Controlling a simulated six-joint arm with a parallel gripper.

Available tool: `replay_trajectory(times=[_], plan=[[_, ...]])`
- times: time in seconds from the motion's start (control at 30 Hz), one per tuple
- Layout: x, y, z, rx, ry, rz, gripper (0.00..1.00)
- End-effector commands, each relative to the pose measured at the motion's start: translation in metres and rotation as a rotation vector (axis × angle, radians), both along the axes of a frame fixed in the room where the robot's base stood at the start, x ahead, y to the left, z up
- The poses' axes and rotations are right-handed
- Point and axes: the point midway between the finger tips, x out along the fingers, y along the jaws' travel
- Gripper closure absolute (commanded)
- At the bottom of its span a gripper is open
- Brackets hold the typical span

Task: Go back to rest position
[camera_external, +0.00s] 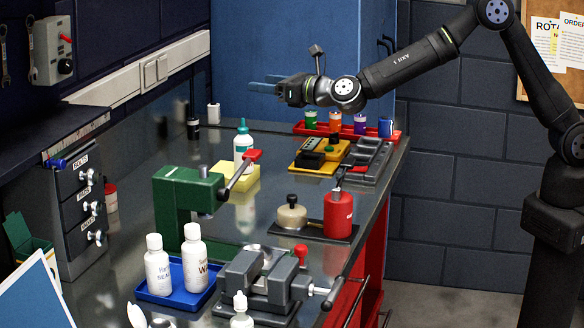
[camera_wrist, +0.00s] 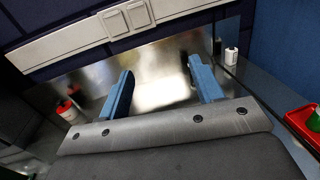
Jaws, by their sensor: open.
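My gripper (camera_external: 268,86) is raised in the air above the back part of the metal bench, pointing left in the external view. Its blue fingers are apart with nothing between them. In the wrist view the two blue fingers of my gripper (camera_wrist: 160,92) stand wide apart over bare shiny metal bench top. My arm reaches in from the right in the external view, clear of the bench.
Below stand a red tray (camera_external: 298,129) with several coloured pots, a yellow case (camera_external: 312,160), a green press (camera_external: 180,205), a red bottle (camera_external: 338,215), a vise (camera_external: 262,284) and a blue tray (camera_external: 180,297). A blue cabinet (camera_external: 270,45) stands behind my gripper.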

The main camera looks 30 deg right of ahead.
Motion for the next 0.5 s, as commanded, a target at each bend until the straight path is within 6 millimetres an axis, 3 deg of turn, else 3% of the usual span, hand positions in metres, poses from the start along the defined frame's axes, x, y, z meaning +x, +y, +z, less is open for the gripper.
replay_trajectory(times=[0.5], plan=[[0.104, 0.005, -0.016, -0.001, 0.000, -0.089, 0.40]])
